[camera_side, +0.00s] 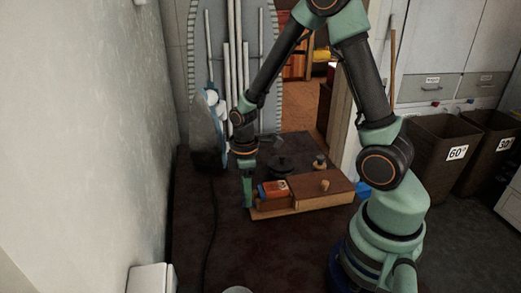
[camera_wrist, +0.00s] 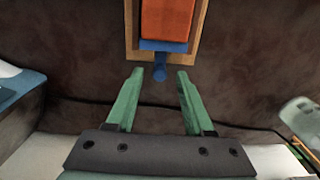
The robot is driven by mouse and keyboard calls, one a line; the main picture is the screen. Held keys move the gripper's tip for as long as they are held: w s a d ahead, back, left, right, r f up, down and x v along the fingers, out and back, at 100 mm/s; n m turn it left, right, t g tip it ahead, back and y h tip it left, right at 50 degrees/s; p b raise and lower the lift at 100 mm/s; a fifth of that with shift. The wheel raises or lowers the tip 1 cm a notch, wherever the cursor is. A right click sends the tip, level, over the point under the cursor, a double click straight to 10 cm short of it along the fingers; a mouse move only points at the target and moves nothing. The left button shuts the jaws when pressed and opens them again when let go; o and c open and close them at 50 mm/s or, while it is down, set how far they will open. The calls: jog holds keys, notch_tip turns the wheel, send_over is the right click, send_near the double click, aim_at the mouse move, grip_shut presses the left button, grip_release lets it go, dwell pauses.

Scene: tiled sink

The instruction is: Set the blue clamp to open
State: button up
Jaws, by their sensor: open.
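The blue clamp (camera_wrist: 164,46) shows in the wrist view as a bar across the near end of an orange block (camera_wrist: 168,18), with a short rounded lever (camera_wrist: 160,72) pointing toward me. Its open or closed setting cannot be told. My gripper (camera_wrist: 160,70) is open and empty, its green fingertips on either side of the lever's end with gaps on both sides. In the side view my gripper (camera_side: 248,203) points down at the left end of the wooden fixture (camera_side: 318,192), beside the orange block (camera_side: 275,190). The clamp is small and hard to make out there.
A dark round object (camera_side: 281,165) and a small jar-like item (camera_side: 320,161) stand behind the fixture. A dark cable (camera_side: 211,215) runs along the surface to the left. The dark surface in front of the fixture is mostly clear. A wall (camera_side: 85,120) rises at left.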

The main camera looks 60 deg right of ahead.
jog(key=shift+f, duration=0.35)
jog(key=shift+c, duration=0.3)
grip_shut()
dwell(1.0)
